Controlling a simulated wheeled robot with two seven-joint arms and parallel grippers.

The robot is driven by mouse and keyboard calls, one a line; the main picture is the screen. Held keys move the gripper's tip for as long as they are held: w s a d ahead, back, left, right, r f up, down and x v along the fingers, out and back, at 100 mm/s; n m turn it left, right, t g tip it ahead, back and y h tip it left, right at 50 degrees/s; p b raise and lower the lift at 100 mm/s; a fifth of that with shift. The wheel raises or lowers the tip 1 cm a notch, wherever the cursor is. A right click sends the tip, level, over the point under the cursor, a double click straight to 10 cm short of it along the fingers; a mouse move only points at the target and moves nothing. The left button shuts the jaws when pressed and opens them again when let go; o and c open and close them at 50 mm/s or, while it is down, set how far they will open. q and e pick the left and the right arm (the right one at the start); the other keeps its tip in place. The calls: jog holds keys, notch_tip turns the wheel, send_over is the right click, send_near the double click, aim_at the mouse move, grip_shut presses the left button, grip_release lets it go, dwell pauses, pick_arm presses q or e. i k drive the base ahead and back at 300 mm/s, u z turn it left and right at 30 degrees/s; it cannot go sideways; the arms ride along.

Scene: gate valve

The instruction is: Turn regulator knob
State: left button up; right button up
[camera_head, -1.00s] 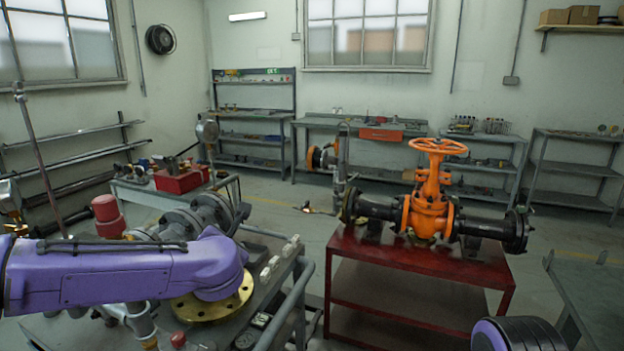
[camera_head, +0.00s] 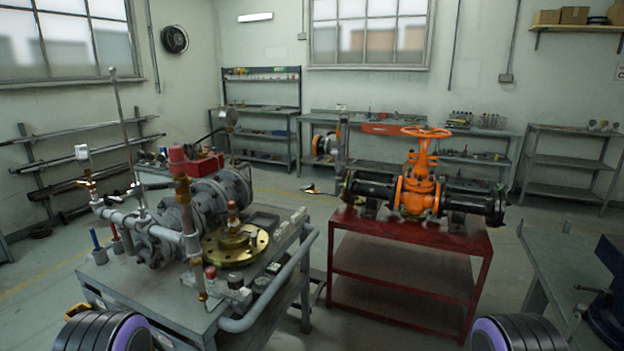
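A red cap-like knob (camera_head: 178,156) stands upright on a brass fitting (camera_head: 183,190) at the left cart. I cannot tell for sure that it is the regulator knob. Below it, grey pipework (camera_head: 140,225) runs along the cart. A smaller red knob (camera_head: 210,272) sits low at the cart's front. An orange gate valve (camera_head: 418,195) with a horizontal orange handwheel (camera_head: 427,132) stands on the red table. Neither of my grippers is in view; only dark ribbed parts of my own arms show at the bottom edge.
The grey cart (camera_head: 165,298) carries a brass flange (camera_head: 236,246) and has a rail handle (camera_head: 270,318). The red table (camera_head: 400,236) stands to its right, with a narrow floor gap between. A grey bench (camera_head: 565,262) with a blue vise (camera_head: 608,290) is at right.

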aim_at(235, 281)
jog(key=k, duration=0.65)
jog(key=z, duration=0.65)
jog(key=i, duration=1.3)
jog(key=u, duration=0.65)
